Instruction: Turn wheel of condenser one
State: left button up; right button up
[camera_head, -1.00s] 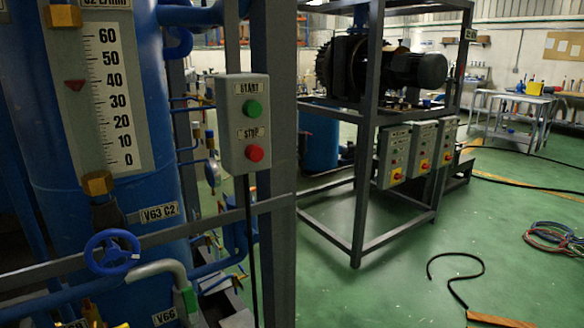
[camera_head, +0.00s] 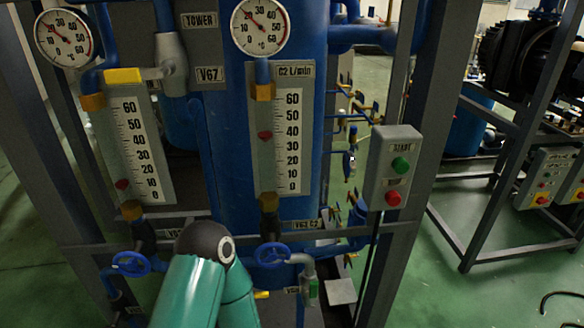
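Two blue handwheels show in the head view. The left one (camera_head: 131,264) sits below the left flow gauge (camera_head: 138,150), on a dark valve. The right one (camera_head: 272,255) sits below the flow gauge marked C2 L/min (camera_head: 288,135), beside a V63 C2 label. The label by the left wheel is partly covered, and I cannot read its condenser number. A teal arm link of mine with a dark joint rises from the bottom edge, between the two wheels in the picture. Neither gripper can be seen.
Dark frame bars run across the front of the blue tower (camera_head: 228,130). A grey START/STOP box (camera_head: 391,168) hangs on the right post. Two round dials (camera_head: 63,38) (camera_head: 260,26) are above the gauges.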

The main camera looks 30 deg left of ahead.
aim_at(131, 265)
jog(key=z, duration=1.25)
jog(key=i, duration=0.15)
jog(key=u, duration=3.2)
